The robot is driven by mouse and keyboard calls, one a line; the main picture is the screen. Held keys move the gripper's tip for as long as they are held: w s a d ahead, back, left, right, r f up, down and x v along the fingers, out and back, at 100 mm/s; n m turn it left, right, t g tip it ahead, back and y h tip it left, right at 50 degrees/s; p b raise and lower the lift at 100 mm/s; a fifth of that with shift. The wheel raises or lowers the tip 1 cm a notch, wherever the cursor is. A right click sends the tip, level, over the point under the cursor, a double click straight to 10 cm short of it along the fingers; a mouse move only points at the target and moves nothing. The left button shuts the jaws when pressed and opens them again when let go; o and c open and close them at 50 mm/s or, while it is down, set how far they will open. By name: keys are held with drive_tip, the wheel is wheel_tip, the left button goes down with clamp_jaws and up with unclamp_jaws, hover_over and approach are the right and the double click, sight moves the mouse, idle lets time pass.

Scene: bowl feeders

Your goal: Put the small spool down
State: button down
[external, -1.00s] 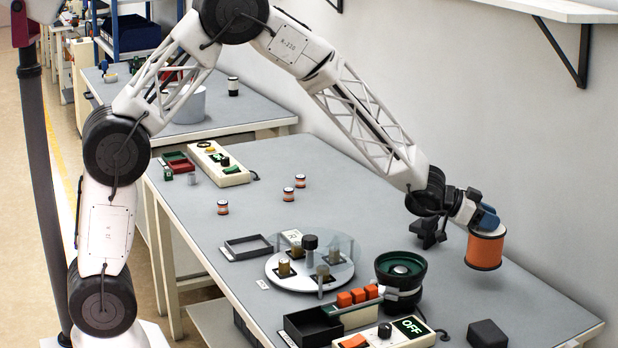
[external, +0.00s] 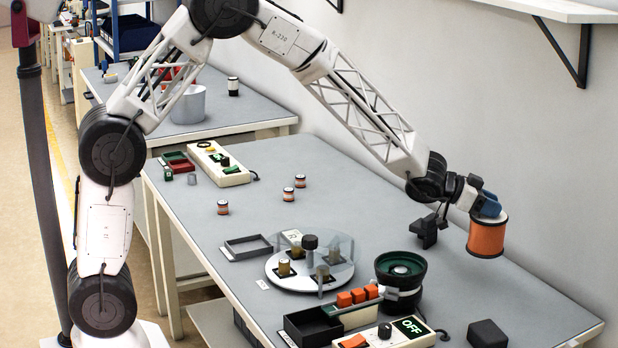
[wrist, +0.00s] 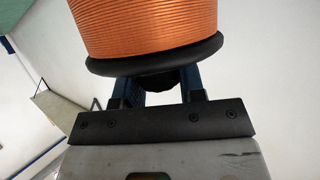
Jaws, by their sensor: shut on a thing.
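My gripper (external: 488,210) is shut on a copper-orange wound spool (external: 487,237) with dark flanges. The spool hangs below the fingers in the air over the right part of the grey workbench (external: 560,300). In the wrist view the orange winding (wrist: 150,28) and the black flange show close up, and my gripper (wrist: 160,88) holds a dark hub behind the flange. Three much smaller spool-like pieces, white-ended with copper bands, stand upright on the bench: one on the left (external: 222,207) and two farther back (external: 288,194), (external: 300,181).
A black bracket-like stand (external: 427,231) is left of the held spool. A green-black bowl feeder (external: 400,268), a round dial plate (external: 285,275) with a clear cover, and a dark block (external: 487,334) stand nearer. The bench right of the feeder is mostly clear.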

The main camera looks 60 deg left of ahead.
drive_tip(key=shift+r, duration=0.2)
drive_tip(key=shift+r, duration=2.25)
drive_tip(key=shift+a+r, duration=0.2)
drive_tip(key=shift+r, duration=0.05)
drive_tip(key=s+a+n+y, duration=0.3)
drive_tip(key=s+a, duration=0.2)
drive_tip(key=a, duration=1)
drive_tip(key=s+a+n+t+y, duration=0.1)
drive_tip(key=s+a+n+y, duration=0.3)
drive_tip(key=a, duration=1.2)
drive_tip(key=s+a+n+y, duration=0.25)
drive_tip(key=s+a, duration=0.35)
drive_tip(key=a, duration=0.9)
wheel_tip(320, 180, down, 10)
drive_tip(key=shift+m, duration=0.35)
drive_tip(key=shift+w+y, duration=0.2)
drive_tip(key=shift+y, duration=0.05)
